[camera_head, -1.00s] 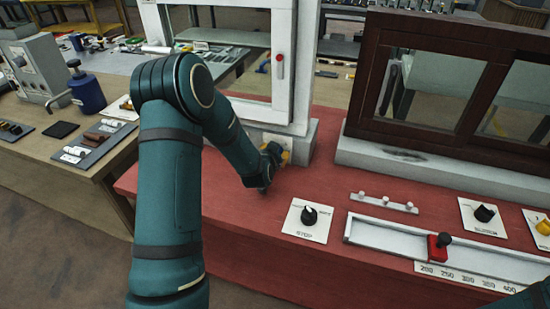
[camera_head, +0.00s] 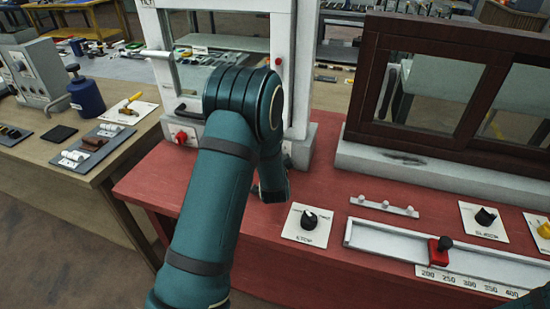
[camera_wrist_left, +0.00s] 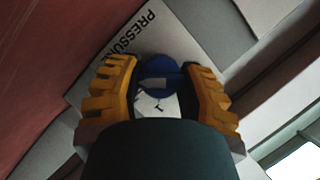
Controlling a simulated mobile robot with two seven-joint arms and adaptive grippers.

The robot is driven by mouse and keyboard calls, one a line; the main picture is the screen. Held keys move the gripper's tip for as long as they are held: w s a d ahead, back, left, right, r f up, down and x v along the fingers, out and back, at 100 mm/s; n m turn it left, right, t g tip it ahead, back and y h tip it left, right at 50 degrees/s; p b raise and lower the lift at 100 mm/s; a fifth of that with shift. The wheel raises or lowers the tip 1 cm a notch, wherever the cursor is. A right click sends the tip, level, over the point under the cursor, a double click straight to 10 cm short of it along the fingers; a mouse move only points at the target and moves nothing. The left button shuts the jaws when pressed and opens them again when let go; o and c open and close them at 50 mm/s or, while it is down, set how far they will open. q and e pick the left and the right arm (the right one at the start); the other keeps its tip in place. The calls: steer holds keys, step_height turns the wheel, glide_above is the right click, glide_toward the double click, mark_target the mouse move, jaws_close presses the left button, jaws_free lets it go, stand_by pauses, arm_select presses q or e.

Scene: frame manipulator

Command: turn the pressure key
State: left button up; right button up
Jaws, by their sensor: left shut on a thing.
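The pressure key is a round blue knob (camera_wrist_left: 158,70) on a pale plate (camera_wrist_left: 150,18) lettered "PRESSUR…" in the left wrist view. The yellow ridged fingers of my left gripper (camera_wrist_left: 157,84) stand on both sides of the knob and are shut on it. A small mark shows on the plate just below the knob. In the head view my left arm reaches to the foot of the white frame; its own elbow and forearm hide the fingers and the key. My right gripper is not in view.
The white window frame (camera_head: 305,70) stands behind my arm, with a red knob (camera_head: 182,137) at its left. A black stop dial (camera_head: 309,219), a peg rail (camera_head: 384,206) and a red slider (camera_head: 438,250) are on the red bench (camera_head: 240,235). A dark red framed window (camera_head: 400,128) stands behind.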

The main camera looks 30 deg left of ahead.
arm_select(q)
steer(key=shift+a+r, duration=0.1)
stand_by(0.4)
steer(key=o, duration=1.2)
steer(key=v, duration=1.1)
steer(key=shift+s+d+r, duration=0.1)
steer(key=shift+s+d, duration=0.15)
steer(key=shift+s, duration=0.15)
